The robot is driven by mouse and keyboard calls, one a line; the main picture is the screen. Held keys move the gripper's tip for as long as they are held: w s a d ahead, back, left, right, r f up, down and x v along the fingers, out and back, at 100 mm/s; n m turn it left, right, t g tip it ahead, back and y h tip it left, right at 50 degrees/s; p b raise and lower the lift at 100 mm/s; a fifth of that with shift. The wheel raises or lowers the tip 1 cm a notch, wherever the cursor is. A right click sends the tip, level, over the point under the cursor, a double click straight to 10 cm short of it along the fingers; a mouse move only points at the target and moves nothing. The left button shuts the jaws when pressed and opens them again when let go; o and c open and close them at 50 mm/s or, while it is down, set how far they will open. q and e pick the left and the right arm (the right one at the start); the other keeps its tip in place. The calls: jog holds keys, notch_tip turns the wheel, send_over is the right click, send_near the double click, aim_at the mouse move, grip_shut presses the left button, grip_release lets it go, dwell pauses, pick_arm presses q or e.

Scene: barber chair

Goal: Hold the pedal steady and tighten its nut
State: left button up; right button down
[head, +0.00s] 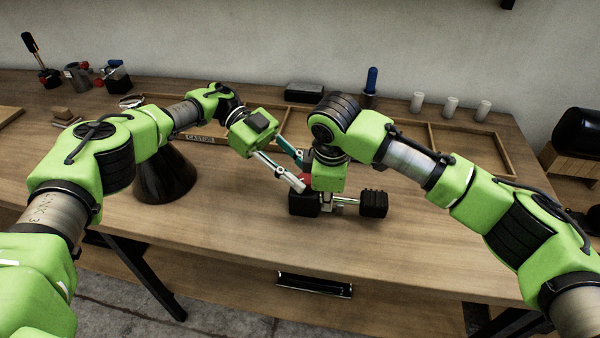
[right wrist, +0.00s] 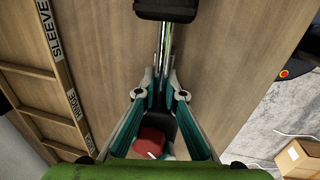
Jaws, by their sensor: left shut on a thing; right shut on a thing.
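The pedal has two black rubber blocks (head: 373,204) joined by silver metal rods, and rests low over the table. My right gripper (head: 325,196) points down at it between the blocks, largely hidden by its own wrist. In the right wrist view its teal fingers (right wrist: 163,80) are shut on the silver rod of the pedal (right wrist: 165,45). A red nut-like piece (right wrist: 150,140) shows near the other black block. My left gripper (head: 301,178) reaches in from the left, its fingertips shut around this red piece beside the pedal. The exact contact is partly hidden.
Shallow wooden trays with labels, one reading CASTOR (head: 201,138), lie behind. A black cone (head: 165,178) stands left. White cylinders (head: 451,105) and a blue-handled tool (head: 372,80) stand at the back.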

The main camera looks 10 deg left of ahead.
pick_arm(q)
jog(key=o, duration=1.1)
jog(key=shift+a+n+t, duration=0.1)
jog(key=shift+n+t, duration=0.2)
jog(key=shift+t, duration=0.2)
